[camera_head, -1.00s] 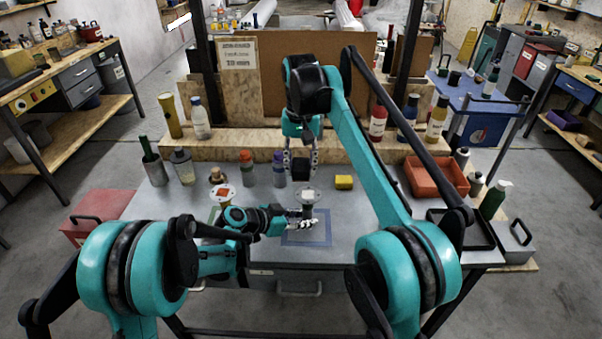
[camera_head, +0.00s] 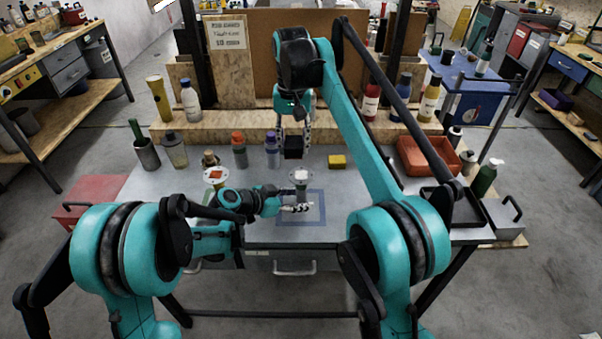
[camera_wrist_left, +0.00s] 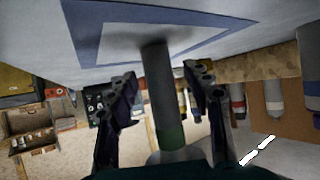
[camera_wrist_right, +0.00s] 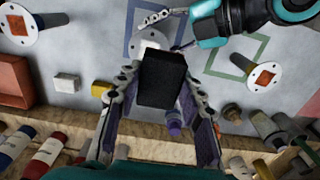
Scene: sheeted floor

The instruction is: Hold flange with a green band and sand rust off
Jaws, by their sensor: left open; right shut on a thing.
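The flange (camera_head: 300,177) stands upright in a blue square outline, its pale disc on top. The left wrist view shows its grey shaft (camera_wrist_left: 158,85) and the green band (camera_wrist_left: 172,138) near the disc. My left gripper (camera_head: 297,207) is open; in the left wrist view its fingers (camera_wrist_left: 160,92) are spread to either side of the shaft. My right gripper (camera_wrist_right: 162,85) is shut on a black block (camera_wrist_right: 162,78), held above the table behind the flange in the head view. The block also shows in the head view (camera_head: 293,147). In the right wrist view it overlaps the flange's disc (camera_wrist_right: 150,43).
Another flange with an orange-brown patch (camera_head: 215,174) stands left; a third (camera_wrist_right: 17,24) shows in the right wrist view. Bottles, including one with an orange cap (camera_head: 239,150), line the table's back. A yellow block (camera_head: 337,161) and orange bin (camera_head: 428,157) stand right.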

